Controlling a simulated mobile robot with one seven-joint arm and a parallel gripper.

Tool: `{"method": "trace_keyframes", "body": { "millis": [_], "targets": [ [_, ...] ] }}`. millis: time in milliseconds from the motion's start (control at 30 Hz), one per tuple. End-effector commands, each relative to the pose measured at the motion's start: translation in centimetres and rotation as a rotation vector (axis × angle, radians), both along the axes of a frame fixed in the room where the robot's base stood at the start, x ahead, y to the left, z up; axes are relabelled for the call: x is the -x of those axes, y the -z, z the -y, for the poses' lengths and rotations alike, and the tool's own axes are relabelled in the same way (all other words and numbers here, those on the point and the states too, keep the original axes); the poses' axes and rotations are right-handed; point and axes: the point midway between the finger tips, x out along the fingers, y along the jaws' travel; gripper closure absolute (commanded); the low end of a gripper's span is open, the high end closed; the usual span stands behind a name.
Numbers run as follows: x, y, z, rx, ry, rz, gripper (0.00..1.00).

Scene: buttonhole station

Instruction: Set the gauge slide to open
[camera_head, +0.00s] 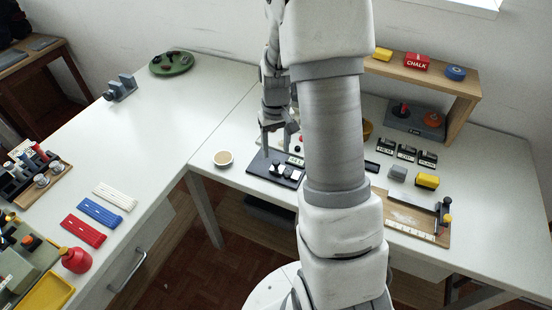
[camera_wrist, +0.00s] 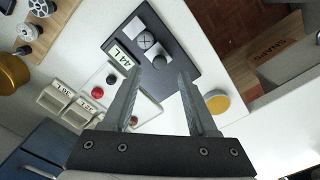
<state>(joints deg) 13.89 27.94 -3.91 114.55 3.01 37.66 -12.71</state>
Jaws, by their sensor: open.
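No part is marked clearly as the gauge slide, and I cannot tell its setting. A dark panel (camera_head: 258,167) lies on the right-hand table, partly hidden by my arm. In the wrist view, the dark panel (camera_wrist: 186,48) carries dark round knobs (camera_wrist: 145,40), pale square patches and a label (camera_wrist: 122,56) that seems to read "44 L". My gripper (camera_head: 275,152) is above the panel, pointing down. In the wrist view, my gripper (camera_wrist: 158,75) is open, its two fingers apart with the panel's lower knob beyond and between their tips. No contact is visible.
The table's back left is mostly clear.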

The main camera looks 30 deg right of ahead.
Motion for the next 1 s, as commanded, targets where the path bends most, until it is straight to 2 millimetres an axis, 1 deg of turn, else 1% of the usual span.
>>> {"method": "trace_keyframes", "body": {
  "millis": [33,100,200,300,433,667,700,867,900,1000],
  "targets": [
    [0.1,1.2,0.0,-0.001,0.0,-0.004,0.41],
    [0.1,2.3,0.0,0.0,0.0,-0.002,0.41],
    [0.0,3.5,0.0,0.0,0.0,-0.001,0.41],
    [0.0,4.3,0.0,0.0,0.0,-0.001,0.41],
    [0.0,4.7,0.0,0.0,0.0,0.001,0.41],
    [0.0,4.7,0.0,0.0,0.0,0.001,0.41],
    [0.0,4.7,0.0,0.0,0.0,0.001,0.48],
    [0.0,4.7,0.0,0.0,0.0,0.001,0.77],
    [0.0,4.7,0.0,0.0,0.0,0.001,0.84],
    [0.0,4.6,0.0,0.0,0.0,0.001,1.0]
  ]
}}
